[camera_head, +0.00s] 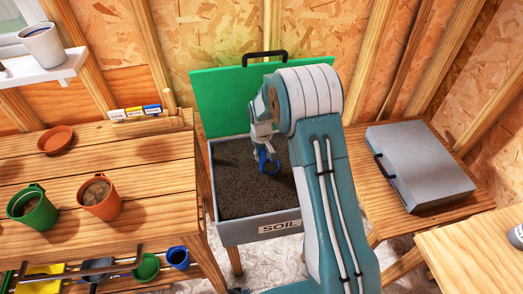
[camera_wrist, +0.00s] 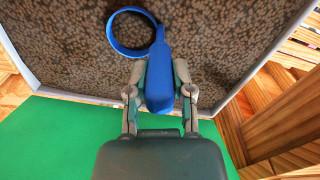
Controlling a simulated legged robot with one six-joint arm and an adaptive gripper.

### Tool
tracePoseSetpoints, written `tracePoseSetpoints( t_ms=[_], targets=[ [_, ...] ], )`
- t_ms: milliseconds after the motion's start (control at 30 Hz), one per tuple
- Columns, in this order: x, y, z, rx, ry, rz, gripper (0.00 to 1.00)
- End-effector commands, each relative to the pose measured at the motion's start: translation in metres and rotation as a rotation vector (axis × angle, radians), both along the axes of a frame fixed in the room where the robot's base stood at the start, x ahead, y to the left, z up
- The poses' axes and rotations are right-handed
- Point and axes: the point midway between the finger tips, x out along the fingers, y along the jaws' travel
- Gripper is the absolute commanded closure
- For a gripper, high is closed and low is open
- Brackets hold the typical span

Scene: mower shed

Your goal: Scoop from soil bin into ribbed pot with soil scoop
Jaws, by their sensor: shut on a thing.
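My gripper (camera_head: 262,138) is shut on the handle of the blue soil scoop (camera_head: 268,165), inside the soil bin. In the wrist view my gripper (camera_wrist: 158,82) has a finger on each side of the blue handle, and the round scoop rim (camera_wrist: 128,50) is over the dark soil. I cannot tell whether the scoop touches the soil or holds any. The grey soil bin (camera_head: 262,231), labelled SOIL, stands open and full of soil. A green pot (camera_head: 35,213) and a terracotta pot (camera_head: 100,205) stand on the left bench, both with brown contents. I cannot tell which is ribbed.
The bin's green lid (camera_head: 225,105) stands raised behind it. A terracotta saucer (camera_head: 55,140) and a rack of small labelled items (camera_head: 150,118) are on the left bench. A grey case (camera_head: 420,165) lies on the right table. The bench between pots and bin is clear.

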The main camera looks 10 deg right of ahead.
Motion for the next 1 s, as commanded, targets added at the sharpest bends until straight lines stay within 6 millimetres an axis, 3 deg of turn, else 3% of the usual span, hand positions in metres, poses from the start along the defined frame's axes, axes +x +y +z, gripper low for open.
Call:
tracePoseSetpoints(
  t_ms=[500,1000],
  targets=[
    [0.0,0.0,-0.033,0.0,0.0,0.0,1.0],
    [0.0,0.0,-0.037,0.0,-0.001,0.0,1.0]
  ],
)
